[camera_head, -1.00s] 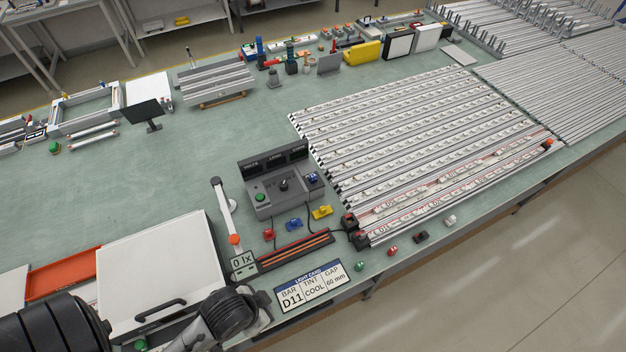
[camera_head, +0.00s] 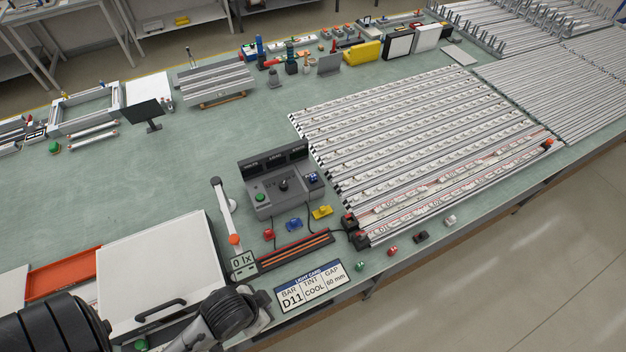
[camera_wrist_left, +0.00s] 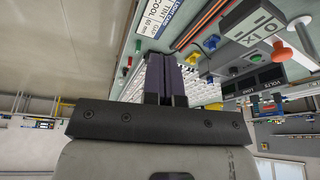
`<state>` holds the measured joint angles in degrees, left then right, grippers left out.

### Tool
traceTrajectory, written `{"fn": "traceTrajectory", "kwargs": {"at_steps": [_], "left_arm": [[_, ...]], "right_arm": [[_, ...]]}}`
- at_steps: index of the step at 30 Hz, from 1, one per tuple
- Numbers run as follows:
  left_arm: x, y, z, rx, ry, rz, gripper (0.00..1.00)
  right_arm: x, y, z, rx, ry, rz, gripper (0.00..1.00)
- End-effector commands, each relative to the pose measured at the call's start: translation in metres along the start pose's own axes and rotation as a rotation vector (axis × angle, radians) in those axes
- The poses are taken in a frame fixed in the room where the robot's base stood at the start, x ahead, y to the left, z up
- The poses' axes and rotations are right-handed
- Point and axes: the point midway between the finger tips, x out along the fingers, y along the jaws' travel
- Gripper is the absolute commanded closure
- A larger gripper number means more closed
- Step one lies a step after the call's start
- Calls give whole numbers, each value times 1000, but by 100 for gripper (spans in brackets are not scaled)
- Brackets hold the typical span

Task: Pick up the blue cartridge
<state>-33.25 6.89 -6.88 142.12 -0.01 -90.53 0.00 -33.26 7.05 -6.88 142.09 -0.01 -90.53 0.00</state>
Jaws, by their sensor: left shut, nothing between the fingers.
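The blue cartridge (camera_head: 294,224) lies on the green bench in front of the grey console (camera_head: 280,185), between a red piece (camera_head: 268,234) and a yellow piece (camera_head: 322,212). In the left wrist view a small blue piece (camera_wrist_left: 211,43), which looks like the same cartridge, shows right of the fingertips and apart from them. My left gripper (camera_wrist_left: 166,62) is shut and empty, with its dark fingers together. Its fingers are not visible in the head view, where part of my left arm shows at the bottom. My right gripper is in neither view.
A light card (camera_head: 311,286) lies near the bench's front edge. An lx meter (camera_head: 243,264) and dark strips with orange lines (camera_head: 295,250) lie close to the cartridge. A white-lidded box (camera_head: 160,260) stands left. Rows of light bars (camera_head: 420,140) fill the right. The left-middle bench is clear.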

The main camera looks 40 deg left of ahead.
Motion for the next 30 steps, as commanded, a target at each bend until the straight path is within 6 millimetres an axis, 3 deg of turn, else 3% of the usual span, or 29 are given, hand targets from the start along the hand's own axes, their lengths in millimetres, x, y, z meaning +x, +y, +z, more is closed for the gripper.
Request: {"fn": "traceTrajectory", "kwargs": {"at_steps": [5, 22, 30], "left_arm": [[0, 0, 0, 0, 0, 0, 99], [0, 0, 0, 0, 0, 0, 44], [3, 0, -2, -1, 5, 0, 43]], "right_arm": [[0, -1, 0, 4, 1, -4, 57], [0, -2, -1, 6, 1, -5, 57], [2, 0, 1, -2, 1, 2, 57]]}}
